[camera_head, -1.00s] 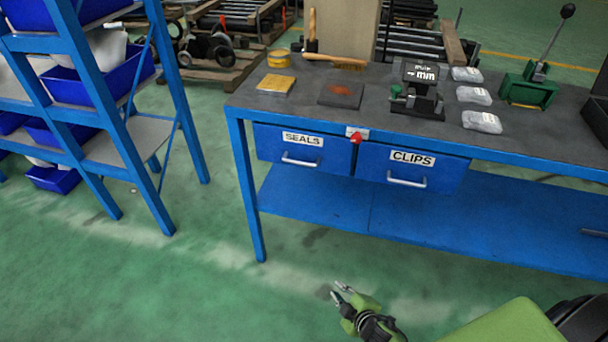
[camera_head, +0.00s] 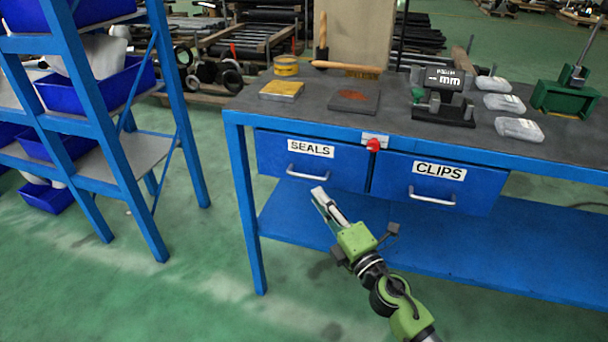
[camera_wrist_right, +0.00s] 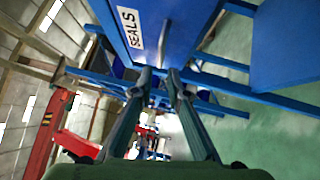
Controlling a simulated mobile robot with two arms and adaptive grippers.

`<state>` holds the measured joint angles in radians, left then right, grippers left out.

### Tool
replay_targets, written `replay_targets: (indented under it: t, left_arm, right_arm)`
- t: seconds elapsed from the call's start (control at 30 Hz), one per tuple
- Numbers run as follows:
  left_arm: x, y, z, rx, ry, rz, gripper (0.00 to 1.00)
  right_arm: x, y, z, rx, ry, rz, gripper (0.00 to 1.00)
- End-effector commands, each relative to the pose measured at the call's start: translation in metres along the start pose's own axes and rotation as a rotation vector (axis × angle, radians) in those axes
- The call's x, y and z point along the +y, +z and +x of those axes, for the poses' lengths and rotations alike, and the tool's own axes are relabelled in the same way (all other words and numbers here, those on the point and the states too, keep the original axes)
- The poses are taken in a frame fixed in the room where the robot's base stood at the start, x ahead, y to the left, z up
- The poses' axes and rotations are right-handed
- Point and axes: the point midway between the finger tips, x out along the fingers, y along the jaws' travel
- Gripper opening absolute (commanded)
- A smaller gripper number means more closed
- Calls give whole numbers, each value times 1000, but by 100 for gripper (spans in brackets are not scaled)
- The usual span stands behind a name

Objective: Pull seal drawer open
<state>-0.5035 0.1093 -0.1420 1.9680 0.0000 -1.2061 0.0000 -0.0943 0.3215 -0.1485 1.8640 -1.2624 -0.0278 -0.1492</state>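The blue seal drawer (camera_head: 270,160) is under the left end of the workbench, with a white SEALS label (camera_head: 311,149) and a pale bar handle (camera_head: 306,175). It looks shut. My right gripper (camera_head: 320,193) is just below and in front of this handle, apparently apart from it. In the right wrist view, its two fingers (camera_wrist_right: 160,76) have a gap with nothing between them. My left gripper is not in view.
The CLIPS drawer (camera_head: 480,188) is to the right, also shut. A red knob (camera_head: 374,145) is between the drawers. The workbench (camera_head: 400,125) carries a brush, a gauge and several packets. A blue shelf rack (camera_head: 140,200) stands left. The floor in front is clear.

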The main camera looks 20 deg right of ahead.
Motion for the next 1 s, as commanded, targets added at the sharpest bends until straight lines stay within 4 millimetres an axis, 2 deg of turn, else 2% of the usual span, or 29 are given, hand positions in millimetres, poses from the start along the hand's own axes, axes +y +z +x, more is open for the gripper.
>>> replay_targets:
  t: [0.03,0.2,0.4,0.6,0.87,0.9,0.97,1.0]
  left_arm:
    - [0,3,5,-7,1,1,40]
    - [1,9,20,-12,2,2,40]
    - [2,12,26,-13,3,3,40]
    - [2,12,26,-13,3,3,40]
    - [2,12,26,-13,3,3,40]
    - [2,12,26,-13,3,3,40]
    - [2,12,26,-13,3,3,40]
    - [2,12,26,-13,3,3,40]
  right_arm:
    - [4,1,13,-1,2,-1,15]
    - [2,1,47,-1,2,0,15]
    - [0,0,77,-1,0,2,15]
    - [-1,0,90,0,-1,1,15]
    - [-1,0,91,0,-1,2,15]
    - [-1,0,91,0,-1,2,13]
    - [-1,0,91,0,-1,2,0]
    - [-1,0,91,0,-1,2,0]
